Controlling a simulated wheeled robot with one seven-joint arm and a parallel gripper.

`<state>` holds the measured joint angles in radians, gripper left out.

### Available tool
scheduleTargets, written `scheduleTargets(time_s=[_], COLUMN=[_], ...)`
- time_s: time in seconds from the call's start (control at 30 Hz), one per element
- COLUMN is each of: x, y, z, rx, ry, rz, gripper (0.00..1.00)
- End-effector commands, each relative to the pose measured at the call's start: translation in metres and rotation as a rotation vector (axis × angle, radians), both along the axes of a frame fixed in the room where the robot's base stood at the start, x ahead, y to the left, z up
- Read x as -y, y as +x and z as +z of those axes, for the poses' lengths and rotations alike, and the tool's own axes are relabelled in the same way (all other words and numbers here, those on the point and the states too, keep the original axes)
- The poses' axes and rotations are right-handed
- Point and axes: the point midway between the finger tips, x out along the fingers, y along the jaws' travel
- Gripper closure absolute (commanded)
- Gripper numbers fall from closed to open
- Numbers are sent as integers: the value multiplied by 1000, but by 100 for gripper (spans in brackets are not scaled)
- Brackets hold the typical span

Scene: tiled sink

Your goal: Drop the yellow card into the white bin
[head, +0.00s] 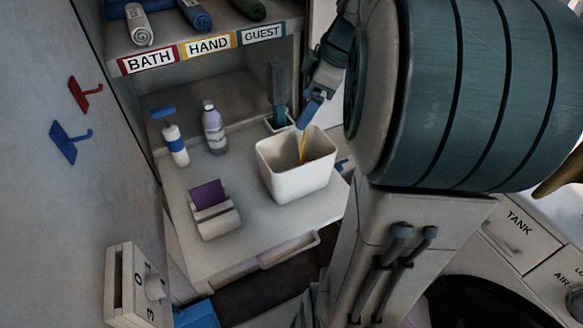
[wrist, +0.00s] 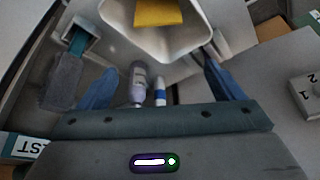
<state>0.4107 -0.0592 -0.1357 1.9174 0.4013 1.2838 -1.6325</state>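The white bin (head: 283,185) stands on the pale counter, and its open mouth also shows at the top of the wrist view (wrist: 120,35). The yellow card (head: 303,146) is tilted, nearly edge-on, within the bin's mouth. In the wrist view the yellow card (wrist: 158,13) is cut off by the top edge, inside the bin's outline. My gripper (wrist: 160,72) has its two blue fingers wide apart, with the card beyond them and touching neither. In the head view my gripper (head: 311,110) is just above the bin's back rim. Whether the card rests on the bin's floor cannot be seen.
A purple card stands in a holder (head: 215,218) at the counter's front left. A blue-banded pump bottle (head: 175,145) and a lilac bottle (head: 214,130) stand behind it. A brush (head: 278,85) in its stand is behind the bin. A labelled towel shelf (head: 205,48) hangs above.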

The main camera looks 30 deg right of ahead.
Motion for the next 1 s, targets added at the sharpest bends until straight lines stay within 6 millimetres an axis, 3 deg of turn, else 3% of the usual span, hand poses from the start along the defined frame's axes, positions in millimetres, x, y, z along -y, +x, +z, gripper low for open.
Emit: scheduleTargets(time_s=[0.27,0.7,1.0], x=[3,33,43], y=[-2,-22,-29], z=[9,96,126], rx=[2,3,1], ry=[0,-3,-1], rz=[-1,-1,0], gripper=[12,12,12])
